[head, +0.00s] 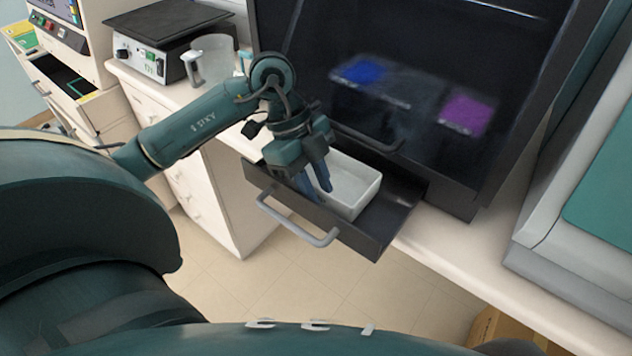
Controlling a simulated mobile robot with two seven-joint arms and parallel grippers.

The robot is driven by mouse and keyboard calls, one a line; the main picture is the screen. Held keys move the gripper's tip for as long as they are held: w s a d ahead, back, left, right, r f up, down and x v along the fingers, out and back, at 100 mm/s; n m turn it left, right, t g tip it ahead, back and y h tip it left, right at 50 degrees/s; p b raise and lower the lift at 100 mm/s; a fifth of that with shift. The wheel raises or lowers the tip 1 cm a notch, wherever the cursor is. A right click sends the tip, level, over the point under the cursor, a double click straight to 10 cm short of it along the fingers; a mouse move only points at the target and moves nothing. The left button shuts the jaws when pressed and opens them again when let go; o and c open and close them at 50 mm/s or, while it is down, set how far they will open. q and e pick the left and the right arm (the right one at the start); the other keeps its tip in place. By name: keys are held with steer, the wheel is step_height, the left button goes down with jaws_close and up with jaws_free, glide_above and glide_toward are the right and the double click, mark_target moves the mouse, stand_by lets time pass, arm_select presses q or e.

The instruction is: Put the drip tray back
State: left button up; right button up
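The drip tray looks to be the white rectangular tray (366,198), which sits in a dark pulled-out drawer (392,222) with a grey bar handle (318,240). My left gripper (315,190) points down at the tray's left end, with its two blue fingers close together. One finger looks to be outside the end wall and the other over the inside. Whether they grip the wall cannot be told, as the gripper hides that end. My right gripper is not in view.
The drawer sticks out below a dark glass-fronted cabinet (400,45), with a blue (360,71) and a purple (467,113) patch behind the glass. A clear beaker (213,58) and a hotplate-like device (160,38) stand at the back left.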

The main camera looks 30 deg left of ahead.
arm_select(q)
steer(key=v, duration=1.2)
stand_by(0.5)
